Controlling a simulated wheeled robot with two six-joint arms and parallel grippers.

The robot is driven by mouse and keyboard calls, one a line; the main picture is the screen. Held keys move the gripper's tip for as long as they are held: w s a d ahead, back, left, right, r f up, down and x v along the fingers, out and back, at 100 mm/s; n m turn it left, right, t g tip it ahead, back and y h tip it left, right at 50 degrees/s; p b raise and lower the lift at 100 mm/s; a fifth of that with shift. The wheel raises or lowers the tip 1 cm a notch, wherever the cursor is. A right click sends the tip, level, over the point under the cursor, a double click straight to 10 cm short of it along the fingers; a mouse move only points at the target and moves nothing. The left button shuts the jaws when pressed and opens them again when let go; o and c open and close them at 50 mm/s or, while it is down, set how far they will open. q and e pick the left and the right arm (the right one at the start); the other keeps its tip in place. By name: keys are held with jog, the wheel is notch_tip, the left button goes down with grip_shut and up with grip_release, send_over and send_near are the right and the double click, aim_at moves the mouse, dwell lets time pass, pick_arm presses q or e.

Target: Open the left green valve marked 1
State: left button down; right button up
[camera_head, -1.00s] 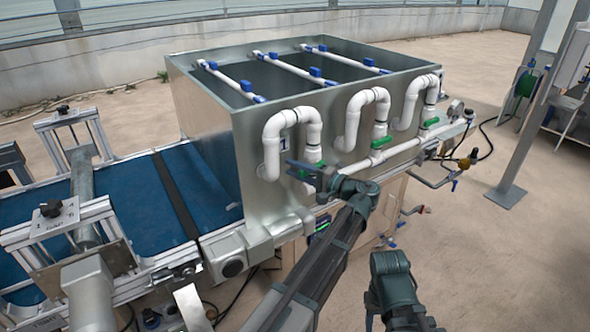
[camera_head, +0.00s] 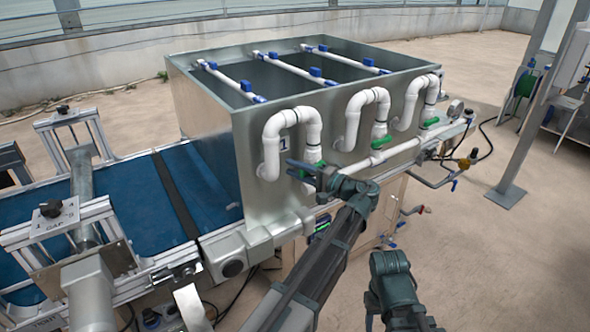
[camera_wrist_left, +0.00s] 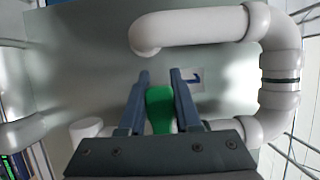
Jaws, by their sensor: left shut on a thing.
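The left green valve (camera_head: 319,164) sits under the first white bent pipe (camera_head: 272,135), on the metal tank's front wall. A plate marked 1 (camera_head: 284,143) is on the wall behind that pipe. My left gripper (camera_head: 300,170) is at this valve, its fingers pointing left across it and partly hiding it. In the left wrist view, the green handle (camera_wrist_left: 160,106) lies between the two fingers of my left gripper (camera_wrist_left: 161,90), which is shut on it. My right forearm shows at the lower right, but its gripper cannot be made out.
Two more bent pipes with green valves (camera_head: 379,131) (camera_head: 430,121) stand to the right. A white horizontal pipe (camera_head: 375,160) runs along the tank (camera_head: 215,110) close to my left wrist. A blue conveyor belt (camera_head: 135,200) lies at left. Open floor (camera_head: 490,260) is at right.

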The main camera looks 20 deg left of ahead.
pick_arm(q)
jog(key=shift+f, duration=0.1)
jog(key=shift+w+d+f+n+h, duration=0.2)
jog(key=shift+f+n+h, duration=0.25)
jog(key=shift+f+n, duration=0.4)
jog(key=shift+w+d+f+n+h, duration=0.15)
jog(key=shift+f+n+h, duration=0.4)
jog(key=shift+n, duration=0.6)
jog(key=shift+w+d+f+n+h, duration=0.15)
jog(key=shift+f+n+h, duration=0.25)
jog(key=shift+f+n, duration=0.5)
jog(key=shift+r, duration=0.1)
jog(key=c, duration=0.6)
grip_release()
jog(key=shift+r, duration=0.1)
